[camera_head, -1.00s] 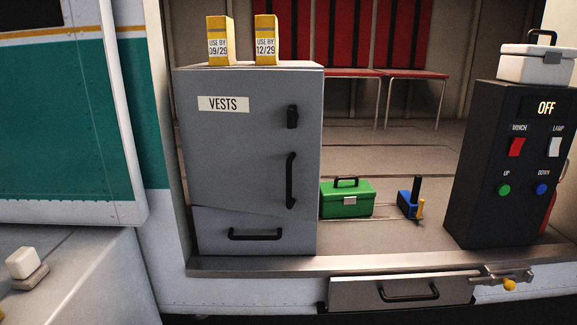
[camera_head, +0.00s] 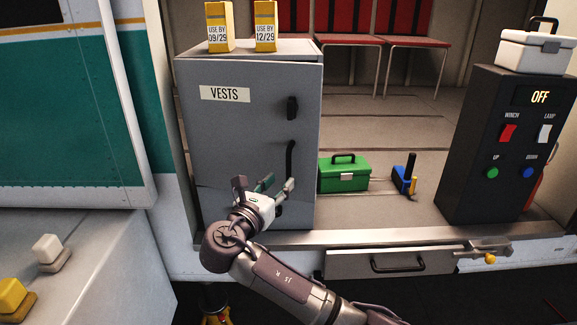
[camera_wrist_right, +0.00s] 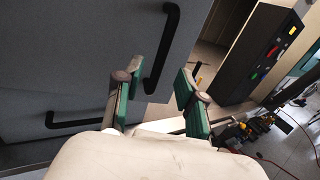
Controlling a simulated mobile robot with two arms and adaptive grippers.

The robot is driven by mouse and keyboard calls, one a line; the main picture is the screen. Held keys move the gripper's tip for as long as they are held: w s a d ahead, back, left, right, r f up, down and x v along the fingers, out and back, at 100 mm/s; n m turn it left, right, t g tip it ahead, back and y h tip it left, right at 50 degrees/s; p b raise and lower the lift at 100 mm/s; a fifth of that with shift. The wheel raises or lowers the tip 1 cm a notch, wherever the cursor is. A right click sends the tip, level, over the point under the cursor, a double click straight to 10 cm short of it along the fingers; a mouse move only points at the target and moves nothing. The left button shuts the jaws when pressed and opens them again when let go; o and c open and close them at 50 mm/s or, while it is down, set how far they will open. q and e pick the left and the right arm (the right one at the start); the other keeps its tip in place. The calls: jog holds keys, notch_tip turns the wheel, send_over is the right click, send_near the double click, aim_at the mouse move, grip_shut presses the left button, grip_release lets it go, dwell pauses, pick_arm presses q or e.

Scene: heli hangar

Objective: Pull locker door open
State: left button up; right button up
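The grey locker (camera_head: 250,130) with a "VESTS" label (camera_head: 224,93) stands at the left of the open bay, its door looking shut. A black vertical handle (camera_head: 289,160) is on the door's right side, under a small black latch (camera_head: 292,108). My right gripper (camera_head: 279,184) is open and empty in front of the door, near the handle's lower end. In the right wrist view the handle (camera_wrist_right: 167,48) shows ahead of the open green-padded fingers (camera_wrist_right: 160,84); no contact is visible. My left gripper is not in view.
Two yellow boxes (camera_head: 219,28) (camera_head: 265,26) stand on the locker. A green case (camera_head: 343,176) and a blue tool (camera_head: 403,175) lie to its right. A dark control panel (camera_head: 495,145) is further right. A lower drawer (camera_head: 380,265) is under the bay edge.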

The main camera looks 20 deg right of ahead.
aim_at(287, 174)
jog(key=p+x, duration=0.1)
jog(key=x, duration=0.5)
grip_shut()
jog(key=shift+a, duration=0.1)
